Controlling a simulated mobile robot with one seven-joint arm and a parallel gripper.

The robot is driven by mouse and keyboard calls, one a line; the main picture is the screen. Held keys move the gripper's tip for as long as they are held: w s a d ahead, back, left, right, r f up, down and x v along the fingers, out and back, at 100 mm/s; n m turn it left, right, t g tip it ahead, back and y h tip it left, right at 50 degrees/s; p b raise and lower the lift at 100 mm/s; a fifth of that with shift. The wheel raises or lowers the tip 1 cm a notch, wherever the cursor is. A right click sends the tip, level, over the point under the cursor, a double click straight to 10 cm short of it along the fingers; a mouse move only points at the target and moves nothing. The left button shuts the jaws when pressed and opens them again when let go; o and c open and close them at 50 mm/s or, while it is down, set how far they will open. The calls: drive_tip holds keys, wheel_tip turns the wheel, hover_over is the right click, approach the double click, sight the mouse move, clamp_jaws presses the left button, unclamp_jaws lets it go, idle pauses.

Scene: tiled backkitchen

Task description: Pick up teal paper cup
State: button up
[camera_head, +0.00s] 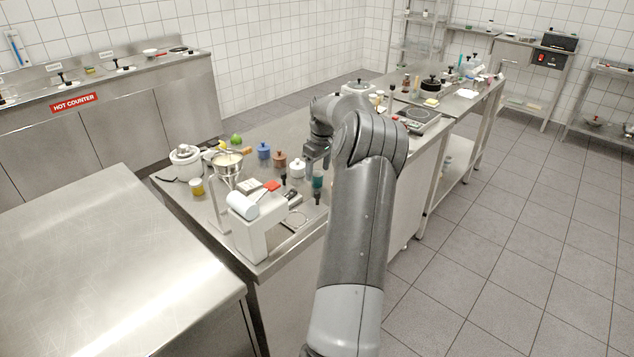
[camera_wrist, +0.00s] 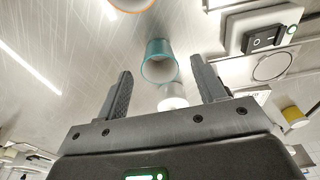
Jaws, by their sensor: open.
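The teal paper cup (camera_wrist: 157,62) stands on the steel counter; in the wrist view it shows just beyond and between my fingertips, with its pale open mouth facing the camera. In the head view the teal cup (camera_head: 318,180) shows as a small patch below my gripper, partly hidden by my arm. My gripper (camera_wrist: 164,85) is open, its two dark fingers apart with nothing held between them. In the head view my gripper (camera_head: 316,158) is over the counter, close above the cup.
A white dispenser-like machine (camera_head: 252,225) stands at the counter's near end. A dark-handled tool (camera_head: 317,198) is close by. A switch box (camera_wrist: 262,38) lies right in the wrist view.

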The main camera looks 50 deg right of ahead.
sight(317, 175)
drive_tip(key=f, duration=0.3)
drive_tip(key=shift+w+f, duration=0.2)
drive_tip(key=shift+f, duration=0.15)
drive_tip(key=shift+c, duration=0.4)
drive_tip(key=c, duration=1)
drive_tip(key=shift+r, duration=0.15)
